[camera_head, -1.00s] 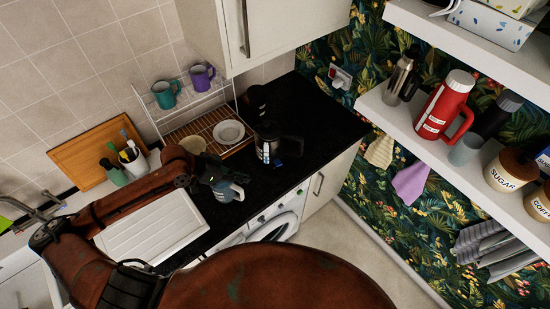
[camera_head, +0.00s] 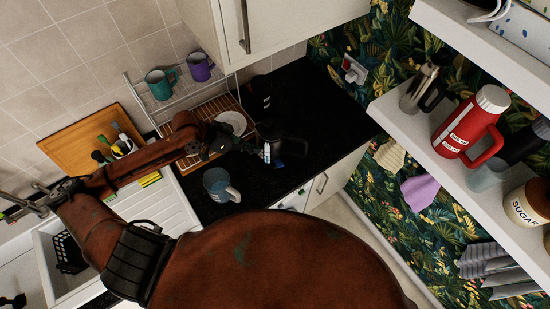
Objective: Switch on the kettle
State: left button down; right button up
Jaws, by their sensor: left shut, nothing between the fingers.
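The kettle (camera_head: 285,145) is dark with a steel side and stands on the black worktop. A small blue patch shows low at its front. My left gripper (camera_head: 250,147) reaches in from the left, shut and empty, with its fingertips close to the kettle's left side. I cannot tell whether they touch it. My right gripper is not in view.
A blue-grey mug (camera_head: 221,186) stands on the worktop below my left gripper. A wire rack (camera_head: 186,102) with two mugs and a plate (camera_head: 232,122) stands behind. A wall cupboard (camera_head: 280,25) hangs above. The right part of the worktop (camera_head: 335,120) is clear.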

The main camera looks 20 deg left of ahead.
pick_arm(q)
jog(key=w, duration=0.1)
jog(key=p, duration=0.2)
send_near(282, 164)
notch_tip(282, 164, up, 2)
jog(key=w+d, duration=0.2)
jog(key=f, duration=0.2)
jog(key=d+f, duration=0.1)
jog(key=f, duration=0.1)
jog(key=f+p, duration=0.1)
jog(key=f, duration=0.1)
jog(key=shift+d, duration=0.35)
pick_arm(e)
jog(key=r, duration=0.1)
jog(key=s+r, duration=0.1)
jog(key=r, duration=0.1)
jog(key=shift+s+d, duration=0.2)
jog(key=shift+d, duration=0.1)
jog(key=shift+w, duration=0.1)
pick_arm(q)
jog(key=shift+d, duration=0.1)
